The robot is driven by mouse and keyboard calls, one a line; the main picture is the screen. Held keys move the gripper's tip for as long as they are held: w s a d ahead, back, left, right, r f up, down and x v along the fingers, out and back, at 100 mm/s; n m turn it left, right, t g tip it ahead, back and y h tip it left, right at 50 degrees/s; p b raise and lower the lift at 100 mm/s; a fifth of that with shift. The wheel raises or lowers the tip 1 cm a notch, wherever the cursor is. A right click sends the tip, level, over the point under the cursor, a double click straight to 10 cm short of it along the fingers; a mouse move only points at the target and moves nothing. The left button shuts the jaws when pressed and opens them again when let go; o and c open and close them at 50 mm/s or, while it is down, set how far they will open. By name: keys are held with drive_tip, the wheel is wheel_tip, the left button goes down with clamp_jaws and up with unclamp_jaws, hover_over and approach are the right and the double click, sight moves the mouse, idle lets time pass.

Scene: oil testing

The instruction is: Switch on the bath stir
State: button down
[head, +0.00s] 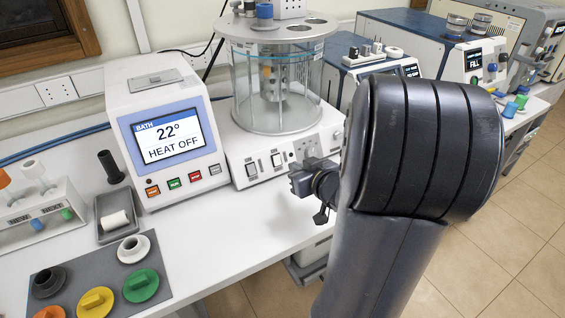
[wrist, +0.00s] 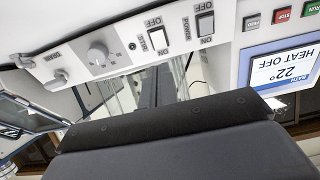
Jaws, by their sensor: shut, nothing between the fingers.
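The bath is a clear glass cylinder (head: 277,85) on a white base with a front control panel. The stir switch (head: 276,160) is a rocker right of the power switch (head: 251,170). In the wrist view, which is upside down, the stir switch (wrist: 159,38) and power switch (wrist: 204,22) have ON and OFF marks. My gripper (head: 299,182) is shut and empty, in front of the panel, right of and slightly below the stir switch in the head view. Its dark fingers (wrist: 152,88) point toward the panel near the stir switch. Contact cannot be told.
A display unit (head: 165,138) left of the bath reads "BATH 22° HEAT OFF". A round knob (wrist: 98,55) and a drain tap (wrist: 57,78) are beside the stir switch. A tray with a white roll (head: 117,222) and coloured caps (head: 95,302) lie on the white bench.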

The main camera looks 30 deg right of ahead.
sight(277, 156)
drive_tip(key=x, duration=0.8)
drive_tip(key=shift+b, duration=0.3)
drive_tip(key=shift+w+r, duration=0.1)
drive_tip(key=p, duration=0.3)
drive_tip(key=shift+w+r+g, duration=0.2)
drive_tip(key=shift+r+g, duration=0.1)
drive_tip(key=shift+g, duration=0.1)
drive_tip(key=shift+f, duration=0.35)
drive_tip(key=shift+r, duration=0.15)
drive_tip(key=shift+w+r+p, duration=0.2)
drive_tip(key=shift+r+p, duration=0.35)
drive_tip(key=shift+p, duration=0.1)
drive_tip(key=shift+r, duration=0.1)
drive_tip(key=shift+s, duration=0.1)
